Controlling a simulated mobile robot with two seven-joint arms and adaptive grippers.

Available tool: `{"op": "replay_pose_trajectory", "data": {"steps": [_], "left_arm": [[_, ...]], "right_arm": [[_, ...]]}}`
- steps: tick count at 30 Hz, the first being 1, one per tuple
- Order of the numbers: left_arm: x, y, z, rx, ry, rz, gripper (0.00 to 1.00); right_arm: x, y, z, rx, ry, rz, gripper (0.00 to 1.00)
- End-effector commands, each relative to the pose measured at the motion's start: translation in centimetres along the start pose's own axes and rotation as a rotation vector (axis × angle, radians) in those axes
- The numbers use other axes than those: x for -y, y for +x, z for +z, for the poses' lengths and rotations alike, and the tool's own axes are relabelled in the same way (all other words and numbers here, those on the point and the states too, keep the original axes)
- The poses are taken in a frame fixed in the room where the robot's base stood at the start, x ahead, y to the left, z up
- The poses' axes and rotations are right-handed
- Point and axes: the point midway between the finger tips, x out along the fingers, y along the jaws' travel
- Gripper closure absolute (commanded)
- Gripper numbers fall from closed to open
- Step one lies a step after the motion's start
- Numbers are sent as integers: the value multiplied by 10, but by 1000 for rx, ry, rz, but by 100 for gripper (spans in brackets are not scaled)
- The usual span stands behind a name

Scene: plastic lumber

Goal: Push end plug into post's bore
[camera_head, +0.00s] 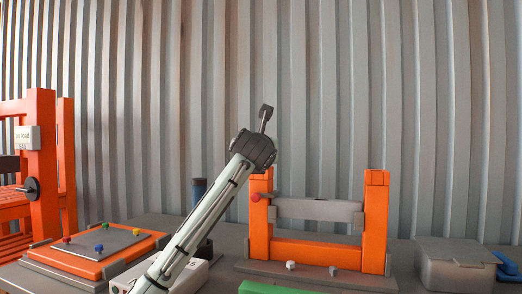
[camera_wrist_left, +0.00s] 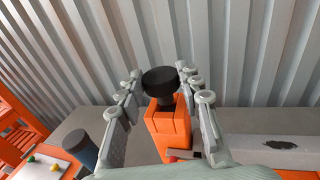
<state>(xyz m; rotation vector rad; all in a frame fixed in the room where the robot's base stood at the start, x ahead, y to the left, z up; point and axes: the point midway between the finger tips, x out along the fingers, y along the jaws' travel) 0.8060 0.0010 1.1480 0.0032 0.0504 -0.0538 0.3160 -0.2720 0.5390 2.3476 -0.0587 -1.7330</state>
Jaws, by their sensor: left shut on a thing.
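The black end plug (camera_wrist_left: 160,79), a round cap with a short stem below, sits between the fingers of my left gripper (camera_wrist_left: 159,76) in the left wrist view. The gripper is shut on it. Below the plug is the top of the orange post (camera_wrist_left: 168,128), the left upright of the frame. The stem's lower end overlaps the post top; I cannot tell whether it is in the bore, which is hidden. In the head view the post (camera_head: 261,220) stands behind my left wrist; plug and fingers are hidden there. My right gripper is not in view.
The frame's right upright (camera_head: 375,220) and grey crossbar (camera_head: 318,210) stand to the right. A grey box (camera_head: 455,265) is further right. An orange-edged tray with colored knobs (camera_head: 97,254) and a dark blue cylinder (camera_head: 199,190) are on the left. A corrugated wall (camera_head: 420,100) closes the back.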

Motion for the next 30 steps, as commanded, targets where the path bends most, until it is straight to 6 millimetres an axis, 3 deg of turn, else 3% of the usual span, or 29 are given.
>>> {"op": "replay_pose_trajectory", "data": {"steps": [21,22,27,30], "left_arm": [[0,1,-18,1,1,0,89],[0,1,-18,1,0,0,62],[0,1,-17,1,0,0,41],[0,1,-17,1,0,0,41]], "right_arm": [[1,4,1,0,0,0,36],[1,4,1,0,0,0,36],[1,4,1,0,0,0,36],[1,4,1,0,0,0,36]]}}
